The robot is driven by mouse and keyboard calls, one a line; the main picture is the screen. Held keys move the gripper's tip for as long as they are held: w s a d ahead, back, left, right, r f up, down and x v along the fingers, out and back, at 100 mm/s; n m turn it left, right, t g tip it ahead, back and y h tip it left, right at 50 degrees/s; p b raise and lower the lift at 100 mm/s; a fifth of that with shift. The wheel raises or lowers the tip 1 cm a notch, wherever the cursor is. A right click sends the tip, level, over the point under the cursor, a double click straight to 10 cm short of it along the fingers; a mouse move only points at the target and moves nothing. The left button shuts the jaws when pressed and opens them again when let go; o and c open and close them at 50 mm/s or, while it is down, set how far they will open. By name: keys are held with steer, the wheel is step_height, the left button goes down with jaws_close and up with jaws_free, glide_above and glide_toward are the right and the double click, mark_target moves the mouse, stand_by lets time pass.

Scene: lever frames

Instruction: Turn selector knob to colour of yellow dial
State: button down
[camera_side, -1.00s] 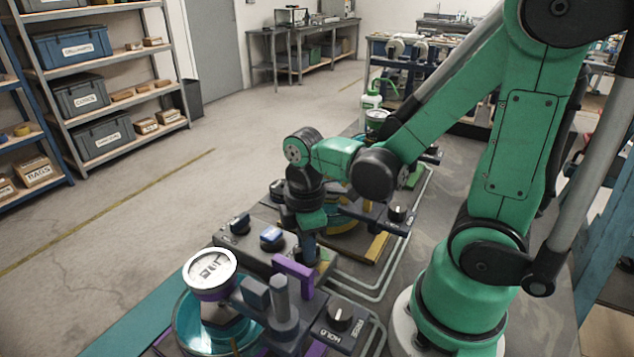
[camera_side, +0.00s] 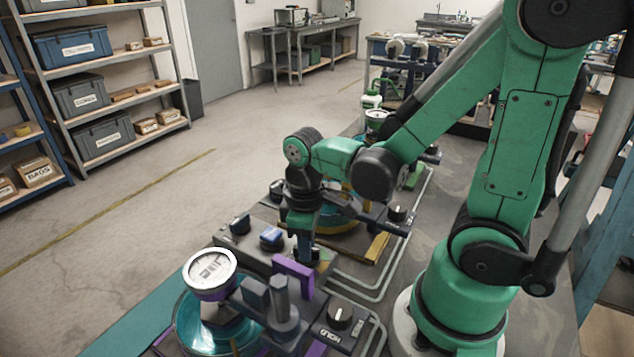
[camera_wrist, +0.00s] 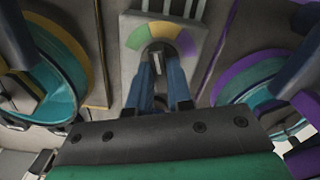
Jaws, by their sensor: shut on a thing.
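My gripper (camera_wrist: 162,82), with blue fingers, points down at the selector panel and is shut on the dark selector knob (camera_wrist: 156,56). Around the knob is an arc of green, yellow and purple sectors (camera_wrist: 157,31). A pale mark shows on the knob between the fingertips; I cannot tell which sector it points to. In the side view my gripper (camera_side: 306,246) stands over the grey console, and the knob is hidden. A round white dial (camera_side: 210,269) with a purple rim is at the front. No yellow dial face shows clearly; a yellow-rimmed teal unit (camera_wrist: 60,50) is left in the wrist view.
A purple-rimmed teal unit (camera_wrist: 250,75) stands right of the panel in the wrist view. In the side view, a blue-topped button (camera_side: 271,236), a purple bracket (camera_side: 294,274) and a grey upright lever (camera_side: 281,300) stand close to my gripper. Shelves (camera_side: 100,80) are far back.

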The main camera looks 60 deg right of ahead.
steer(key=shift+m, duration=1.7)
steer(key=c, duration=0.8)
jaws_free()
steer(key=shift+r, duration=0.1)
steer(key=shift+r, duration=2.7)
